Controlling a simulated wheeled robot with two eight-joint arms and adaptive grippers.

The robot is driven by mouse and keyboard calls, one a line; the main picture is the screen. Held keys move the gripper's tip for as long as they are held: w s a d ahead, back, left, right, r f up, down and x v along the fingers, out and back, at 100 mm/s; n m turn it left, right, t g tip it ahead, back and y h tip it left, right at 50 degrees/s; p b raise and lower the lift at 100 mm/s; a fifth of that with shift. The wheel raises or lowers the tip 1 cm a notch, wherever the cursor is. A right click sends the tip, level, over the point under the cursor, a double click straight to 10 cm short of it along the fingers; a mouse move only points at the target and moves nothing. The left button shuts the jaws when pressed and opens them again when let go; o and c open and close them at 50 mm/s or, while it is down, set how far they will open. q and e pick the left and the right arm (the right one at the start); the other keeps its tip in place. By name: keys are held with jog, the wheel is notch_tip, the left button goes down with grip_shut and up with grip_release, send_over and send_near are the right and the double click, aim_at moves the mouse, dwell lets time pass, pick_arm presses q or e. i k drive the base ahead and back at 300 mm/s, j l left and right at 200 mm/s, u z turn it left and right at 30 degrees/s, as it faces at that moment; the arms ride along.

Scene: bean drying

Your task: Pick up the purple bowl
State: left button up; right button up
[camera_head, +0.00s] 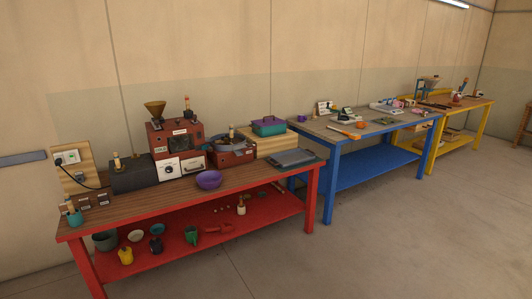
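The purple bowl (209,179) stands upright on the wooden top of the red table (190,198), near its front edge and about the middle of its length. Its rim is clear and nothing covers it from this view. Neither of my grippers shows in the head view, so nothing of mine is near the bowl here.
A grey tray (292,158) lies to the right. A blue table (375,170) and a yellow table (462,135) stand beyond. The floor in front is clear.

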aim_at(208, 181)
jog(key=i+u, duration=0.1)
jog(key=i, duration=0.45)
jog(key=i+l+u, duration=0.15)
jog(key=i, duration=0.45)
jog(key=i+l+u, duration=0.1)
jog(key=i, duration=0.45)
jog(key=i+l+u, duration=0.1)
jog(key=i+l, duration=0.15)
jog(key=i, duration=0.3)
jog(key=i+l+u, duration=0.35)
jog(key=i, duration=0.2)
jog(key=i+l+u, duration=0.4)
jog(key=i+l, duration=0.05)
jog(key=i, duration=0.1)
